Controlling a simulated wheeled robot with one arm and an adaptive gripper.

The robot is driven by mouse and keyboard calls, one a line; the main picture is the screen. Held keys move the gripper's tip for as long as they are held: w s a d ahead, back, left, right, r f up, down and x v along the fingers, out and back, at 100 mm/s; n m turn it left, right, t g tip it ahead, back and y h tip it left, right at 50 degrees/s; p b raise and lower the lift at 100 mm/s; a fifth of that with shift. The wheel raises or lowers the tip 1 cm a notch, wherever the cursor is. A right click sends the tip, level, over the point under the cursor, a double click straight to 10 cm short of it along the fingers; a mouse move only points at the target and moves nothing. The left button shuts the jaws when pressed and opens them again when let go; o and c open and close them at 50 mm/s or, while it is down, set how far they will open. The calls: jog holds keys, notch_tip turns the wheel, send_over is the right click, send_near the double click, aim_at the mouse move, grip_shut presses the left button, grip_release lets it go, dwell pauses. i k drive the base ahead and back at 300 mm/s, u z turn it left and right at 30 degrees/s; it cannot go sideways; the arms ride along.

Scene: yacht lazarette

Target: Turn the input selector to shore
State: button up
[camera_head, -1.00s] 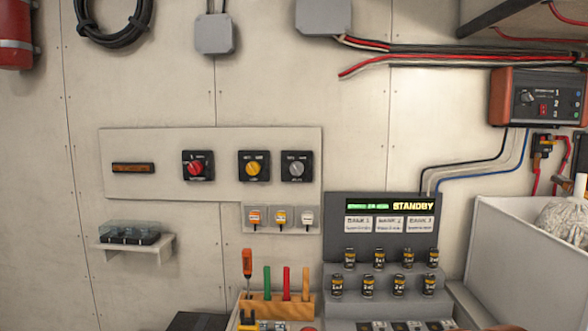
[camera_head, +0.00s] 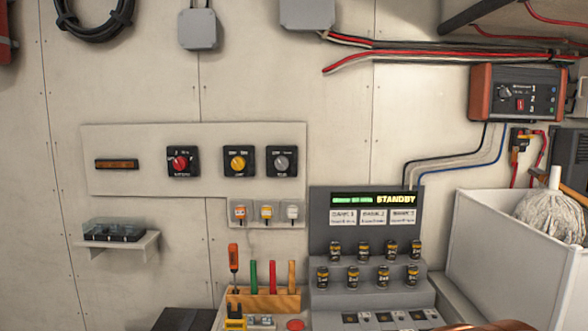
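A pale panel (camera_head: 135,170) on the wall carries three rotary switches on black square plates: a red knob (camera_head: 180,162), a yellow knob (camera_head: 238,163) and a grey knob (camera_head: 282,163). Their labels are too small to read, so I cannot tell which one is the input selector. An orange-and-black unit (camera_head: 515,95) at the upper right also has a small dark knob (camera_head: 504,92) and a red switch; its text is not legible either. My gripper is not in view. An orange-brown shape at the bottom right edge is cut off and unclear.
A grey console (camera_head: 330,222) with a STANDBY display and several small batteries stands below the panel. A tool rack (camera_head: 262,301) is to its left. A white bin (camera_head: 480,225) holding a mop head stands right. A small shelf (camera_head: 140,245) juts from the wall.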

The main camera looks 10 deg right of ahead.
aim_at(281, 163)
jog(key=z, duration=0.85)
jog(key=k, duration=1.1)
jog(key=z, duration=0.8)
jog(key=i, duration=0.75)
jog(key=u, duration=1.05)
jog(key=i, duration=1.15)
jog(key=u, duration=1.7)
jog(key=i, duration=0.4)
jog(key=u, duration=0.35)
